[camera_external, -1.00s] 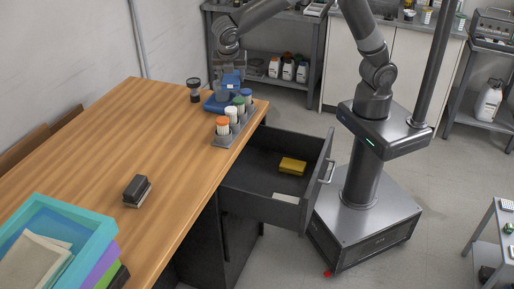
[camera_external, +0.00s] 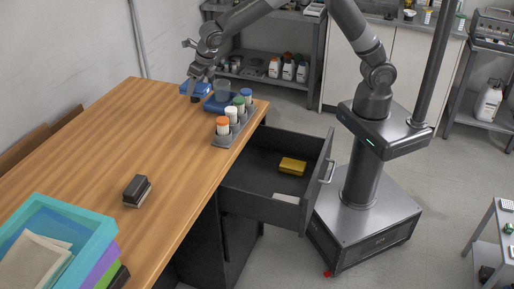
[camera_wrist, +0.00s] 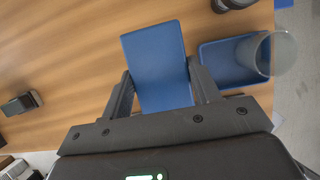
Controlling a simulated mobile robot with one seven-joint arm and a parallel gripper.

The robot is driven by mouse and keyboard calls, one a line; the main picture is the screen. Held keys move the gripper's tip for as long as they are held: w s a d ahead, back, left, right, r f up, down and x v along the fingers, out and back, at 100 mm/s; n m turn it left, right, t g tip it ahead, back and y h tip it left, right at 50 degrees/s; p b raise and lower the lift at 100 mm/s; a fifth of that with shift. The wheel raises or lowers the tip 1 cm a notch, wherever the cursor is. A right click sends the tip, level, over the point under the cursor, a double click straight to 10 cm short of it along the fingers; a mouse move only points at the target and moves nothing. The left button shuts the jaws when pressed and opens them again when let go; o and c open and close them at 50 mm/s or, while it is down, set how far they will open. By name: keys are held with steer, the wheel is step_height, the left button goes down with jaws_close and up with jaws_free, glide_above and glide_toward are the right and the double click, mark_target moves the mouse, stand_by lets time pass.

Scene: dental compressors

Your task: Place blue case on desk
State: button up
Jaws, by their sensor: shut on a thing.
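The blue case (camera_wrist: 158,62) is a flat blue box held between the two fingers of my gripper (camera_wrist: 160,90) in the wrist view. In the external view the blue case (camera_external: 194,89) shows under my gripper (camera_external: 193,84), over the far end of the wooden desk (camera_external: 120,140). My gripper is shut on it. I cannot tell whether the case touches the desk top. The desk also fills much of the wrist view (camera_wrist: 60,60).
A blue tray (camera_external: 212,107) with a clear cup (camera_external: 222,90) stands right beside the case. A rack of capped bottles (camera_external: 232,125) is nearer. A black block (camera_external: 137,190) lies mid-desk. An open drawer (camera_external: 255,205) holds a yellow case (camera_external: 293,166). The desk's middle is mostly clear.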

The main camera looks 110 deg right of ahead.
glide_above(185, 139)
steer(key=s, duration=0.1)
steer(key=f, duration=0.5)
steer(key=a+f, duration=0.1)
steer(key=f, duration=0.2)
steer(key=shift+s, duration=0.1)
steer(key=shift+f, duration=1.95)
steer(key=shift+f, duration=0.1)
steer(key=o, duration=1)
